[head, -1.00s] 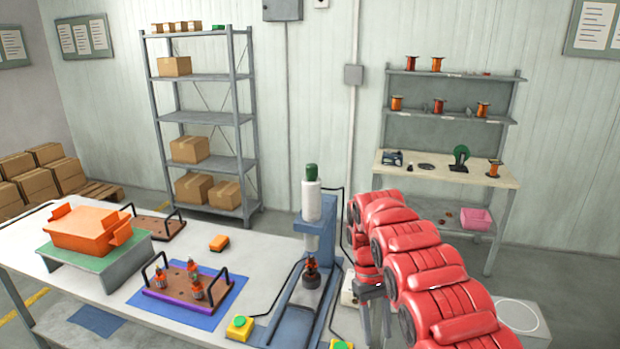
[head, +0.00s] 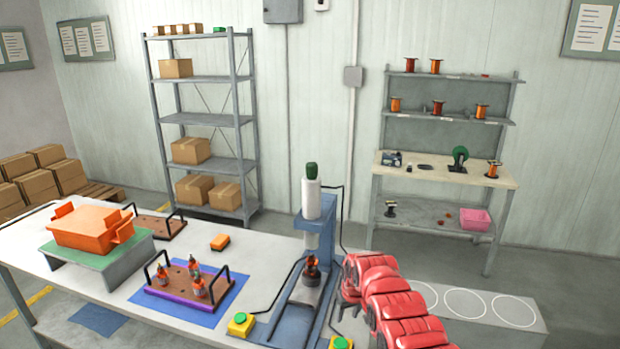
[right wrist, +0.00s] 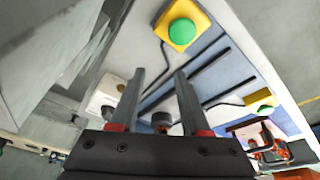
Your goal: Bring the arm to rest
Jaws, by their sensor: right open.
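My right gripper (head: 345,313) is at the front of the workbench, just right of the blue press (head: 323,238), with my red arm reaching in from the lower right. In the right wrist view the gripper (right wrist: 158,78) has its two fingers apart, with nothing held between the tips. A dark round part (right wrist: 162,119) shows behind the fingers; I cannot tell what it is. One armature (head: 312,266) stands upright in the press below the white cylinder (head: 311,200). My left gripper is out of view.
Yellow boxes with green buttons (head: 241,324) (head: 341,343) sit at the bench's front. A tray (head: 176,291) with several armatures lies on a blue mat (head: 229,298). An orange bin (head: 90,229) stands at left. A surface with white circles (head: 460,303) lies right of the press.

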